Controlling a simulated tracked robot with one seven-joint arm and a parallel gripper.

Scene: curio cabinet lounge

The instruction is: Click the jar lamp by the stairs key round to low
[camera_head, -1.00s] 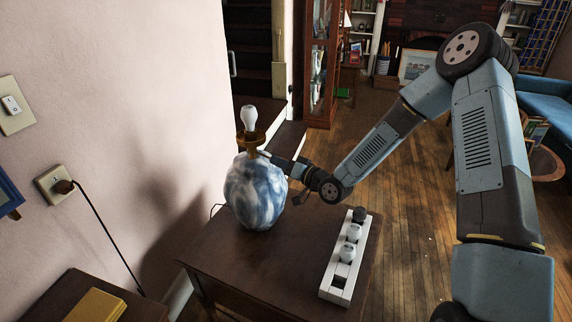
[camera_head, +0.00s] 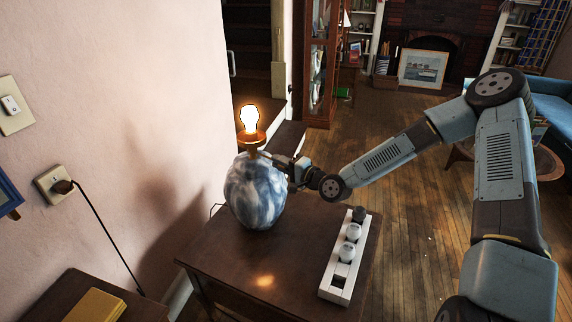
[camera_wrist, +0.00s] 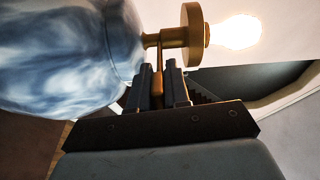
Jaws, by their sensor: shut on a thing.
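The jar lamp (camera_head: 255,192) has a blue and white marbled body and stands on a dark wooden table (camera_head: 215,260) by the wall. Its bare bulb (camera_head: 249,119) glows warm; how bright the setting is, I cannot tell. In the wrist view the lamp body (camera_wrist: 60,55) fills the left and the lit bulb (camera_wrist: 236,32) is at upper right. A brass key (camera_wrist: 158,52) sticks out from the neck below the socket (camera_wrist: 192,32). My gripper (camera_wrist: 160,85) is shut on the key. In the head view my gripper (camera_head: 272,157) meets the lamp neck from the right.
A white rack (camera_head: 335,285) with several bulb-like pieces stands on the table's right side. A wall switch (camera_head: 11,105) and a plugged-in cord (camera_head: 62,187) are on the left wall. A yellow book (camera_head: 96,305) lies on another table at lower left.

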